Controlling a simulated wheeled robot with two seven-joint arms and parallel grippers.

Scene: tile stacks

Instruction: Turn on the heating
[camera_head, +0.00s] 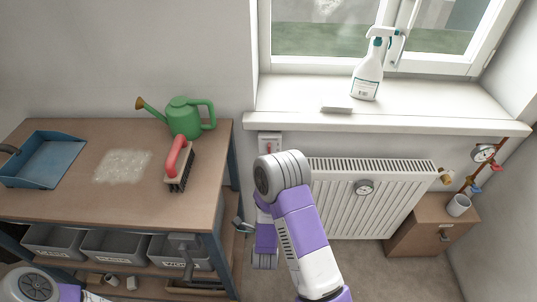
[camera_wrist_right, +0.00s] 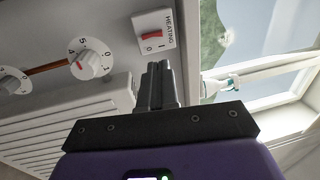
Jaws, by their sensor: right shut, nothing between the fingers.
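The heating switch (camera_head: 269,143) is a white wall box with a red rocker, under the left end of the window sill. In the right wrist view the switch (camera_wrist_right: 153,31) shows the label HEATING and the marks 0 and 1. I cannot tell which side of the rocker is pressed in. My right gripper (camera_wrist_right: 158,68) is shut and empty, its fingertips near the switch in that view; I cannot tell whether they touch. In the head view my right arm hides the wall below the switch. My left gripper is not in view.
A white radiator (camera_head: 365,210) stands right of my arm. A spray bottle (camera_head: 368,70) stands on the sill (camera_head: 300,120). The workbench (camera_head: 75,205) at left holds a watering can (camera_head: 185,117), brush (camera_head: 178,165) and dustpan (camera_head: 45,160).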

